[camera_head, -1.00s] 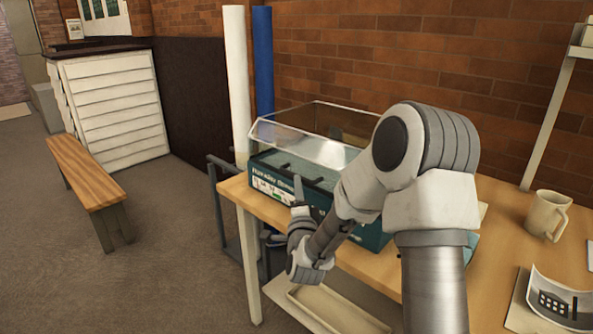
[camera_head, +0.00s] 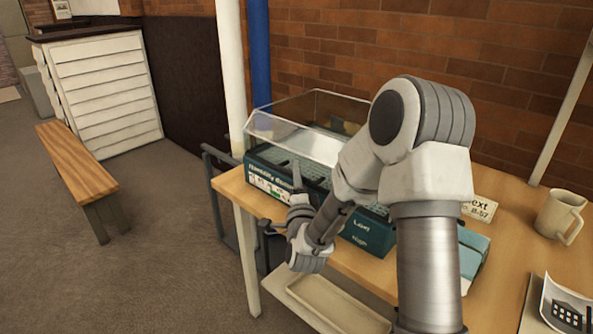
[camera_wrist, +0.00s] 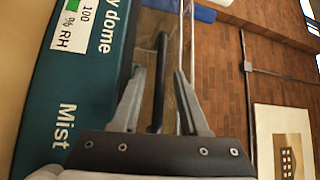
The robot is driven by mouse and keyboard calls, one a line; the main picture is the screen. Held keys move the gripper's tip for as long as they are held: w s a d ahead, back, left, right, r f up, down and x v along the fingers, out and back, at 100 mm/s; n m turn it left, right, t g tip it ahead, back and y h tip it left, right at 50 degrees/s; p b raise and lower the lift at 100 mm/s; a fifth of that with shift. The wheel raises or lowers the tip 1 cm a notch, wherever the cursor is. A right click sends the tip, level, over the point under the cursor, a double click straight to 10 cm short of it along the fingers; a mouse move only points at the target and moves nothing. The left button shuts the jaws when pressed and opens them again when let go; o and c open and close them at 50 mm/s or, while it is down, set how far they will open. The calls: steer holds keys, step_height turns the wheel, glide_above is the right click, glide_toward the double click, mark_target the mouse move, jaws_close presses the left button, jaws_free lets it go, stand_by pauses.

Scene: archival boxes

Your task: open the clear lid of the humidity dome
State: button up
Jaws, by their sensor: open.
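The humidity dome stands on the wooden table, with a teal labelled base (camera_head: 268,181) and a clear lid (camera_head: 300,140) above it. The lid's edges show as pale lines; how far it is raised I cannot tell. My gripper (camera_head: 297,184) is at the dome's front side, partly hidden by its own wrist. In the wrist view my gripper (camera_wrist: 158,92) is open, with a dark bar (camera_wrist: 159,75) between its fingers in the picture. I cannot tell whether it touches the bar. The teal base (camera_wrist: 75,95) fills the left of that view. My arm hides the dome's right part.
A white roll (camera_head: 230,70) and a blue roll (camera_head: 259,60) stand behind the table's left end. A sign (camera_head: 480,207), a teal item (camera_head: 474,255) and a mug (camera_head: 561,216) are on the table's right. A wooden bench (camera_head: 77,163) stands left.

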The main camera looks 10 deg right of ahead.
steer(key=shift+w, duration=0.2)
jaws_close()
steer(key=shift+r, duration=0.1)
stand_by(1.4)
